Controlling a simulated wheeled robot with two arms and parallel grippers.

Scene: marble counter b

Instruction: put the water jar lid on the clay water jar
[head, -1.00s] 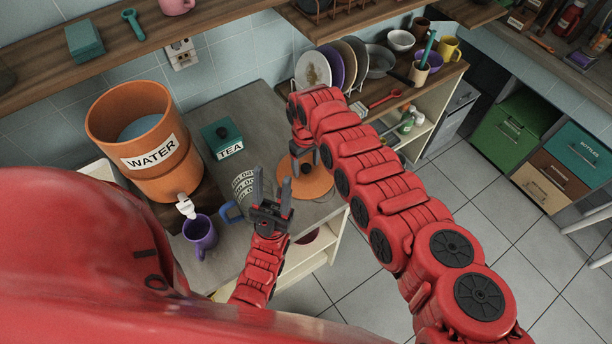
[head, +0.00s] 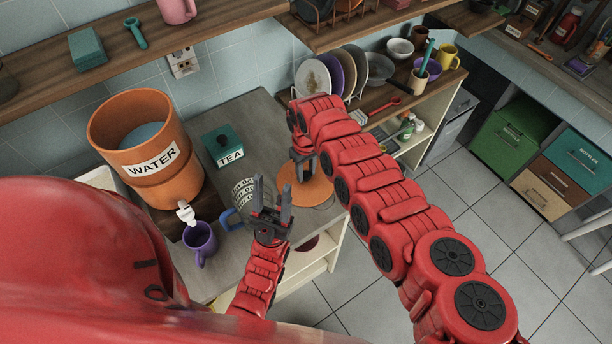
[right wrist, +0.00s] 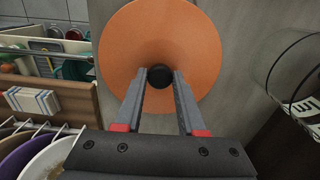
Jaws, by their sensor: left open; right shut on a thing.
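The clay water jar (head: 150,180) is a large orange pot with a WATER label and a tap, standing at the left of the counter. Its top is open and bluish water (head: 143,135) shows inside. The water jar lid (head: 318,191) is a flat orange disc with a dark knob, at the counter's right part; it also shows in the right wrist view (right wrist: 190,45). My right gripper (right wrist: 160,76) is shut on the lid's knob from above. I cannot tell whether the lid touches the counter. My left gripper (head: 271,200) is open and empty, left of the lid.
A teal TEA box (head: 222,146) stands between jar and lid. Plates (head: 312,78) stand in a rack behind. A wooden shelf (head: 140,65) runs above the jar.

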